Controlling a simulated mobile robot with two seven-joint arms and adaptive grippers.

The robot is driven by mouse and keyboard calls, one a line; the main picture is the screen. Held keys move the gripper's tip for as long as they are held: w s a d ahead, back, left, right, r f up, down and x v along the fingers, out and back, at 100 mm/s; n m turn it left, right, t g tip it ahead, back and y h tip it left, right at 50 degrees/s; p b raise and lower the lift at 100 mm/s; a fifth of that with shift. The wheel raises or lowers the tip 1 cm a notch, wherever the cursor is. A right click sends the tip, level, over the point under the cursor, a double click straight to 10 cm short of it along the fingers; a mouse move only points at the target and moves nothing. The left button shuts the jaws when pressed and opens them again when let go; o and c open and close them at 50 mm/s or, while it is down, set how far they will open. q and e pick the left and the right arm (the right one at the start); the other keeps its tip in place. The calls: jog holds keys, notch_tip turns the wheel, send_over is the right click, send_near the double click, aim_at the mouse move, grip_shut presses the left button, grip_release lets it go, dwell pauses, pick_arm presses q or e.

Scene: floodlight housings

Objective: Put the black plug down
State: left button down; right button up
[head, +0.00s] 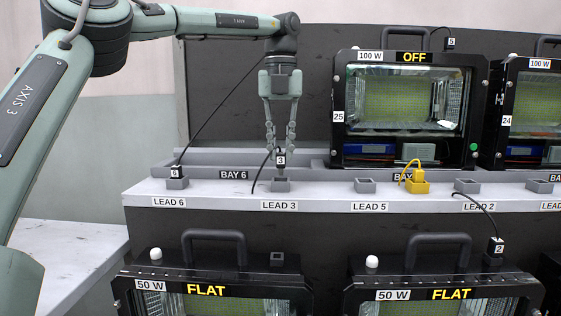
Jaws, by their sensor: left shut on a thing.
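My left gripper (281,148) points straight down and is shut on a black plug (281,159) with a white "3" label. The plug is upright, directly over the grey holder (281,185) above the LEAD 3 label. Its lower end is at or just above the holder's opening; I cannot tell whether it is inside. Its black cable hangs to the left over the shelf. My right gripper is not in view.
Black plug 6 (177,172) stands in the LEAD 6 holder to the left. Floodlight housings (408,60) stand behind and below the shelf (320,199).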

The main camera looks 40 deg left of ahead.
aim_at(281, 167)
pick_arm(q)
jog(key=shift+f, duration=1.55)
jog(key=shift+f, duration=0.15)
jog(key=c, duration=1.5)
grip_release()
jog(key=shift+o, duration=0.2)
jog(key=shift+a+r, duration=0.1)
jog(key=shift+r, duration=3.8)
